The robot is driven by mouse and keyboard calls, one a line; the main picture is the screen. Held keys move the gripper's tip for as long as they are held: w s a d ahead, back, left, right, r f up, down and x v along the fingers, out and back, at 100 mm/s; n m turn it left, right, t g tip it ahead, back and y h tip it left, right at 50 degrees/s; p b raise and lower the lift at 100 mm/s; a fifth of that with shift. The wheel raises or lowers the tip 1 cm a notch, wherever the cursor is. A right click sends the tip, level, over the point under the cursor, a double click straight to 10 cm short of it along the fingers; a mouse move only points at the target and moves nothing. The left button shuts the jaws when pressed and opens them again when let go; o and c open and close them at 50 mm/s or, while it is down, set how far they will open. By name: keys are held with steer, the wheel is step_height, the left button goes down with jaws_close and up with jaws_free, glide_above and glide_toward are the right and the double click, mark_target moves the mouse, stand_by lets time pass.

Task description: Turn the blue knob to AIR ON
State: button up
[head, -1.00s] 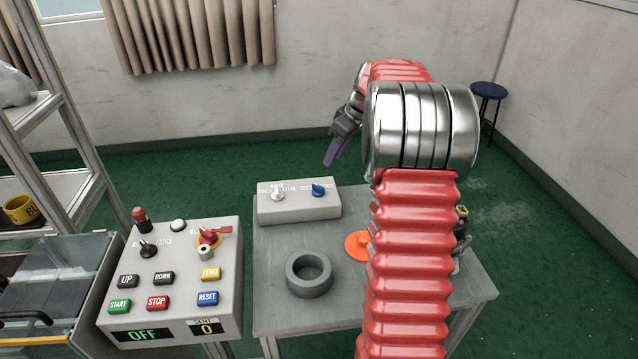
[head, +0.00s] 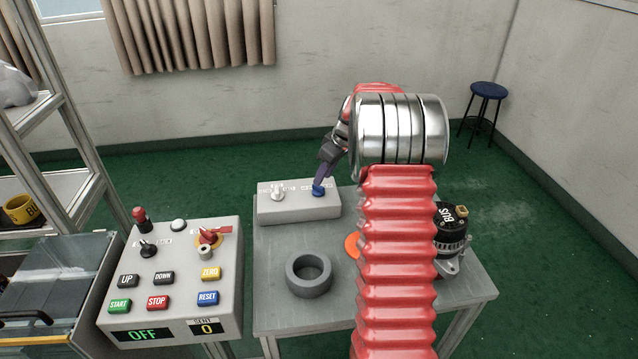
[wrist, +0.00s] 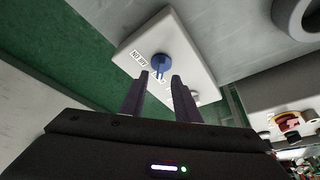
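The blue knob (head: 318,192) sits on the right part of the top of a light grey switch box (head: 290,211), which stands at the back left of the table. The knob also shows in the wrist view (wrist: 163,62), just beyond my fingertips, beside a label whose lettering I cannot fully read. My gripper (head: 319,181) points down at the knob, with its purple fingers apart. In the wrist view my gripper (wrist: 160,78) is open and empty, its two fingers spaced to either side of the knob's line. I cannot tell whether they touch it.
A white knob (head: 278,192) is on the same box, left of the blue one. A grey ring (head: 309,275), an orange disc (head: 352,246) and a black alternator (head: 452,232) are on the table. A button panel (head: 176,280) stands left of it.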

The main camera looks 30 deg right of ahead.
mark_target(318, 189)
steer(key=shift+x, duration=2.2)
jaws_close()
steer(key=shift+a, duration=0.1)
